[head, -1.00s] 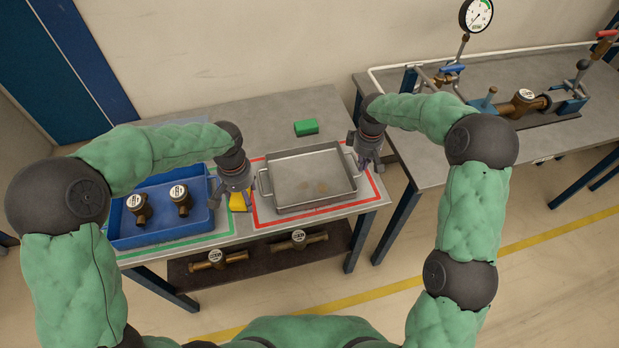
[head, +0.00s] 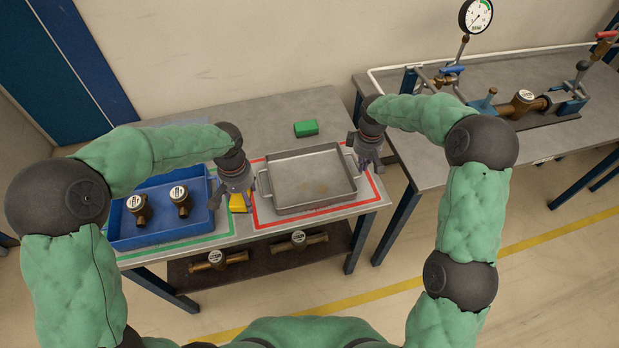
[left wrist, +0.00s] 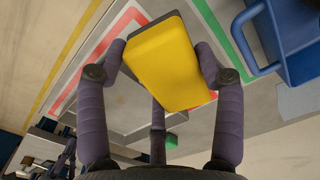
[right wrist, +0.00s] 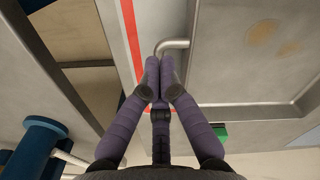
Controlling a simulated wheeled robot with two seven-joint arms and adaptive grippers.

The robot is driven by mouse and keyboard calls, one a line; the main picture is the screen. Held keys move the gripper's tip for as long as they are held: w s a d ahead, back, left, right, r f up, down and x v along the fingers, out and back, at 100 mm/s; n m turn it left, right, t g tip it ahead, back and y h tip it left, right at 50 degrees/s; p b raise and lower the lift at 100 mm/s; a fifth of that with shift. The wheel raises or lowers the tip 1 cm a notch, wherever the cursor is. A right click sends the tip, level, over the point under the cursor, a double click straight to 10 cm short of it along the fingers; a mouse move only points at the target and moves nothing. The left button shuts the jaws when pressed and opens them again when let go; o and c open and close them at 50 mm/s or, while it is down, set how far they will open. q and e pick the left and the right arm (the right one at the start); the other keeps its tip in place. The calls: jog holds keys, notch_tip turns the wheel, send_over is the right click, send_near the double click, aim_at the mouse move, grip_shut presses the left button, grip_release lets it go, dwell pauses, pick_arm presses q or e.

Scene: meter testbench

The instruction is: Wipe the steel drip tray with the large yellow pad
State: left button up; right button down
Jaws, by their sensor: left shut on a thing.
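The steel drip tray (head: 305,164) lies inside the red outline on the bench, with brownish stains on its floor; the stains also show in the right wrist view. The large yellow pad (left wrist: 168,62) has a dark layer along one edge. My left gripper (head: 238,190) is shut on the pad's sides, left of the tray; its fingers hide part of the pad in the head view. My right gripper (right wrist: 160,70) is shut at the tray's right handle (right wrist: 172,45), whose bar runs in between the fingertips. The fingers hide part of this handle.
A blue bin (head: 157,240) with two brass meters (head: 181,202) stands left, in the green outline. A green block (head: 306,128) lies behind the tray. More brass meters lie on the lower shelf (head: 262,265). A second bench with a gauge rig stands at right.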

pick_arm(q)
jog(key=shift+f+b, duration=0.45)
pick_arm(e)
jog(key=shift+f, duration=1)
pick_arm(q)
jog(key=shift+r, duration=0.1)
pick_arm(e)
jog(key=shift+r, duration=0.1)
pick_arm(q)
jog(key=shift+r+p, duration=2.05)
jog(key=shift+p, duration=0.1)
pick_arm(e)
jog(key=shift+r, duration=2.95)
notch_tip(320, 180, up, 12)
pick_arm(q)
jog(key=shift+s+f, duration=0.1)
pick_arm(e)
jog(key=shift+s+f, duration=0.1)
